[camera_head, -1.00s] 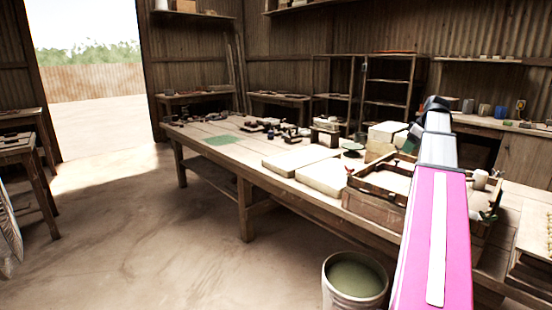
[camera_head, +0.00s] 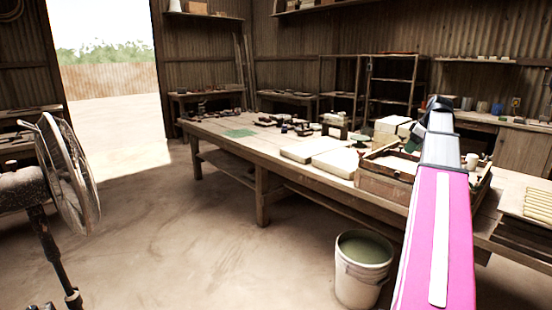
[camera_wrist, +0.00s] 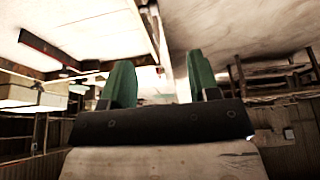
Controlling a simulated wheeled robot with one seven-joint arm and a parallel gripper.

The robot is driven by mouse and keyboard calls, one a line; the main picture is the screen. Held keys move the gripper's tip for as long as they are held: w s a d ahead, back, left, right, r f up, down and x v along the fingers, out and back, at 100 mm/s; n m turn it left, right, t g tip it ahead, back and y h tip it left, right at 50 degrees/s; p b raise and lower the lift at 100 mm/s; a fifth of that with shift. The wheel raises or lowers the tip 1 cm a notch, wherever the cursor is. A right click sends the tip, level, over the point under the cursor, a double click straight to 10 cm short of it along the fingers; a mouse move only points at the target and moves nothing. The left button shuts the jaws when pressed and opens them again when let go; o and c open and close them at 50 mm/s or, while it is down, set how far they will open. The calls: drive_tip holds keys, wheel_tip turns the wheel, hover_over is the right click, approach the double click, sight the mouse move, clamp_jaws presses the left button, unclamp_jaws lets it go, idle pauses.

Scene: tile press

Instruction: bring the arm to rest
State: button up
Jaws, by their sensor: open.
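My arm, with a magenta link, reaches up and forward at the right of the head view, over the near right part of the long wooden table (camera_head: 225,147). My gripper (camera_wrist: 161,72) shows its two green fingers in the wrist view, apart with nothing between them. In the head view a bit of dark green finger (camera_head: 412,139) shows beside the arm's far end; the rest of the gripper is hidden behind the arm. The wrist view is tilted, with blurred pale and wooden surfaces beyond the fingers.
A wooden crate (camera_head: 384,186) and pale slabs (camera_head: 310,149) lie on the table near the arm. A white bucket of greenish liquid (camera_head: 358,285) stands on the floor in front. A pedestal fan (camera_head: 68,180) stands at the left. The floor between is clear.

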drive_tip(key=s+a+f+m+g+h, duration=0.1)
drive_tip(key=s+a+f+m, duration=0.1)
drive_tip(key=a+f, duration=0.85)
drive_tip(key=s+a+f+m+g, duration=0.1)
drive_tip(key=s+a+f+m, duration=0.1)
drive_tip(key=a+f, duration=0.9)
drive_tip(key=s+a+f+m, duration=0.1)
drive_tip(key=s+a+f, duration=0.3)
drive_tip(key=f, duration=0.3)
drive_tip(key=s+a+f+m+g+h, duration=0.1)
drive_tip(key=s+a+f+m, duration=0.1)
drive_tip(key=s+a+f, duration=0.2)
drive_tip(key=s+a+f+m+h, duration=0.1)
drive_tip(key=s+a+f, duration=0.3)
drive_tip(key=s+f, duration=0.3)
wheel_tip(320, 180, down, 3)
drive_tip(key=shift+a+f, duration=0.15)
drive_tip(key=shift+a, duration=0.25)
